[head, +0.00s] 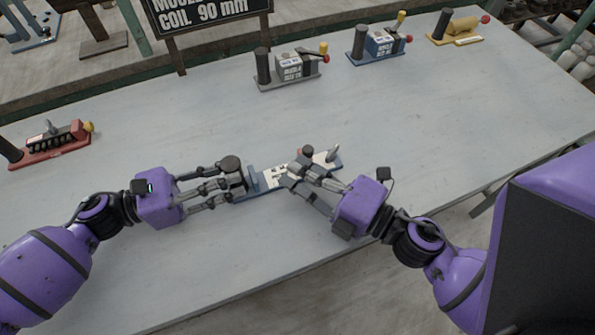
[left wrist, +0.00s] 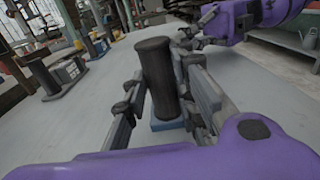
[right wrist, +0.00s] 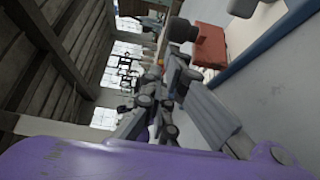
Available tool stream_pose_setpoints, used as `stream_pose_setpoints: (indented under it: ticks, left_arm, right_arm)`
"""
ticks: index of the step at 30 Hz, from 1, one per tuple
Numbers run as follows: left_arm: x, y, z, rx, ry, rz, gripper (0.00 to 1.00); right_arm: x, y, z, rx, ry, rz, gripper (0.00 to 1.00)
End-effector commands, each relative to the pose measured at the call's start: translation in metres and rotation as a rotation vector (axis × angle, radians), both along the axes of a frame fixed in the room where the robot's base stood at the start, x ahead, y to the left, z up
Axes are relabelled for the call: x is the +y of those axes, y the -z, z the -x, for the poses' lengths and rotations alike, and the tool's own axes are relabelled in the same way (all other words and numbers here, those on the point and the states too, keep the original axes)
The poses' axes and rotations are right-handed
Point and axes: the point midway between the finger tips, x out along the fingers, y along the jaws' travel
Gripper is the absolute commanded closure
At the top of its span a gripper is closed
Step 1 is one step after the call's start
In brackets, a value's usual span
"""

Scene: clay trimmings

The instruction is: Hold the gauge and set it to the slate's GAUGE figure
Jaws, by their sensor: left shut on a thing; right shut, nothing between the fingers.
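The gauge has a blue base (head: 253,179) with a white marked strip, and lies flat near the front of the table. My left gripper (head: 236,184) is shut on its upright dark post (left wrist: 160,78); the blue base (left wrist: 168,125) shows below. My right gripper (head: 298,172) is shut and empty over the gauge's right part, covering some of the strip. A red block (right wrist: 210,45) and dark knob (right wrist: 183,30) show close to its fingers in the right wrist view; contact cannot be told. The slate (head: 208,14) shows "COIL 90 mm"; its other lines are cut off.
Other devices with dark posts stand at the back: a grey one (head: 290,72), a blue one (head: 380,42) and a yellow one (head: 458,26). A red one (head: 50,146) stands at the left. The table (head: 180,110) is clear between these and the gauge.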

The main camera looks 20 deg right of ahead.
Motion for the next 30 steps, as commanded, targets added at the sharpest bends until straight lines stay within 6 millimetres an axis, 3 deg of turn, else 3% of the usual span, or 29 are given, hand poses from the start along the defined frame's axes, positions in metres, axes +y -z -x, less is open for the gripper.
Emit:
stream_pose_setpoints:
  ticks: [8, 20, 26, 30]
  left_arm:
    - [0.000, 0.000, 0.000, 0.001, 0.000, 0.000, 1.00]
    - [0.000, 0.000, 0.001, 0.001, 0.001, 0.000, 1.00]
    - [0.000, 0.000, 0.001, 0.001, 0.001, 0.000, 1.00]
    - [0.000, 0.000, 0.000, 0.001, 0.001, 0.000, 1.00]
  right_arm:
    - [-0.011, 0.000, -0.002, 0.000, 0.001, 0.002, 1.00]
    - [-0.003, 0.000, 0.000, -0.001, -0.001, -0.001, 1.00]
    - [0.028, -0.001, 0.008, -0.001, -0.003, -0.002, 1.00]
    - [0.014, 0.001, 0.029, 0.005, 0.006, 0.000, 1.00]
